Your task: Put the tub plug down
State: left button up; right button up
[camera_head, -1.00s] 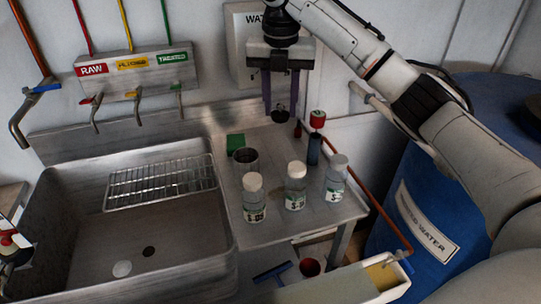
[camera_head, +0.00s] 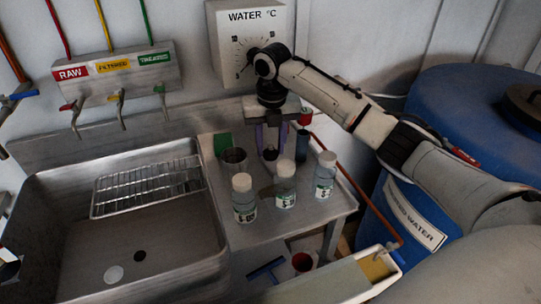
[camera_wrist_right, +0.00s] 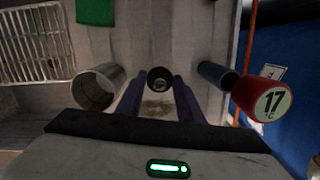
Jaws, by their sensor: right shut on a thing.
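The tub plug (camera_wrist_right: 159,79) is a small, dark, round piece with a paler centre. My right gripper (camera_wrist_right: 160,88) is shut on it, with one purple finger on each side. In the head view my right gripper (camera_head: 270,145) points down over the back of the metal side counter (camera_head: 250,231), and the plug (camera_head: 270,155) shows as a dark spot at its fingertips. I cannot tell whether the plug touches the counter. My left gripper is not in view.
Three white-capped bottles (camera_head: 285,186) stand in front of the gripper. A metal cup (camera_wrist_right: 98,87) is left of it; a blue cylinder (camera_wrist_right: 217,76) and a red-rimmed thermometer (camera_wrist_right: 264,101) are right. The sink (camera_head: 75,230) with its wire rack (camera_head: 148,187) lies further left.

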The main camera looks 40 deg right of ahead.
aim_at(271, 151)
jog(key=shift+f, duration=2)
jog(key=shift+f, duration=0.1)
jog(key=shift+f, duration=0.15)
jog(key=o, duration=1)
jog(key=shift+o, duration=0.2)
notch_tip(271, 151, up, 12)
jog(key=s, duration=0.1)
jog(key=shift+s+a+r, duration=0.15)
jog(key=shift+a+r, duration=0.1)
jog(key=shift+a, duration=0.05)
